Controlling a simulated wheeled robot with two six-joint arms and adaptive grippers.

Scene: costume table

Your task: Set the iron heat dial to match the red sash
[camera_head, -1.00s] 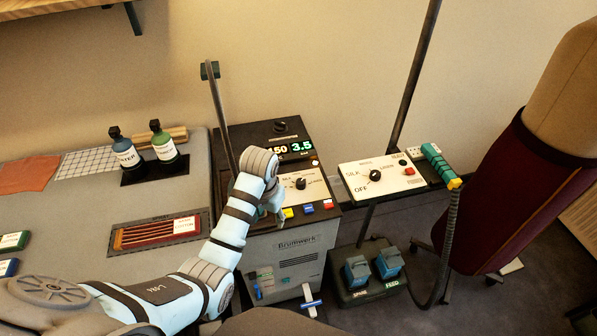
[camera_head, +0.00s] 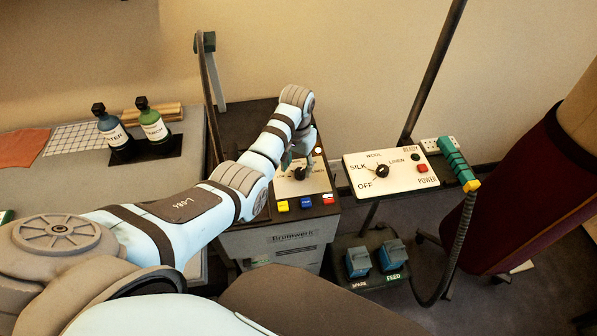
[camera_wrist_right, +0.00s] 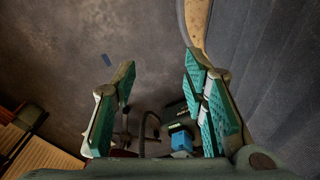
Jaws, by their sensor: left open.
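Two black dials show in the head view. One dial (camera_head: 300,172) is on the cream panel of the dark machine, its lettering partly covered by my gripper. The other dial (camera_head: 382,171) is on a white panel (camera_head: 350,187) marked OFF, SILK, WOOL, LINEN, READY and POWER; its exact setting is too small to read. My left gripper (camera_head: 298,160) is open, fingers down, at the machine's dial; I cannot tell whether it touches. The striped red item in a tray seen earlier is hidden behind my left arm. My right gripper (camera_wrist_right: 160,100) is open and empty above the floor.
Yellow, blue and red buttons (camera_head: 306,202) line the machine's front edge. A teal handle (camera_head: 456,160) with a hose stands right of the white panel. Blue pedals (camera_head: 375,259) sit below. Bottles (camera_head: 110,125), an orange-red cloth (camera_head: 22,148) and a dark red garment form (camera_head: 520,200) flank the area.

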